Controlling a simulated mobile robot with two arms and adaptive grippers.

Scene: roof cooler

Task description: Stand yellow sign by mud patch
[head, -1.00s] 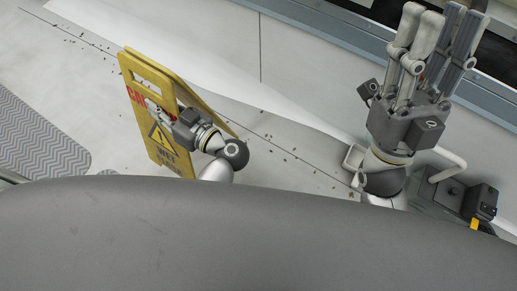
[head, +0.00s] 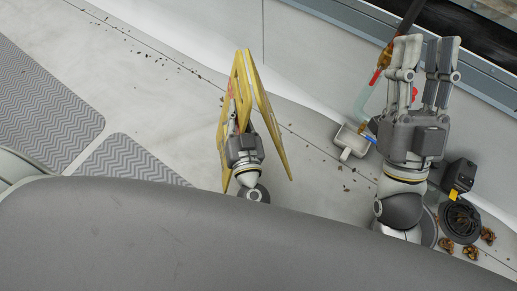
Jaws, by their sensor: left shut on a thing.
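The yellow sign (head: 268,115) is an A-shaped folding board, seen nearly edge-on at the centre of the head view, its two panels spread apart at the bottom. My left gripper (head: 241,128) is between the panels and shut on the sign. I cannot tell whether the sign touches the floor. My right gripper (head: 421,75) is at the right, its fingers apart and empty, pointing up in the picture. I see no clear mud patch, only dark specks of debris (head: 152,55) scattered along a floor seam.
Grey chevron mats (head: 45,110) lie at the left. A small white tray (head: 352,140) and an orange-and-teal tool (head: 374,85) are beside my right gripper. A round black drain (head: 460,222) has brown clumps (head: 470,252) around it. A low wall (head: 300,45) runs along the top right.

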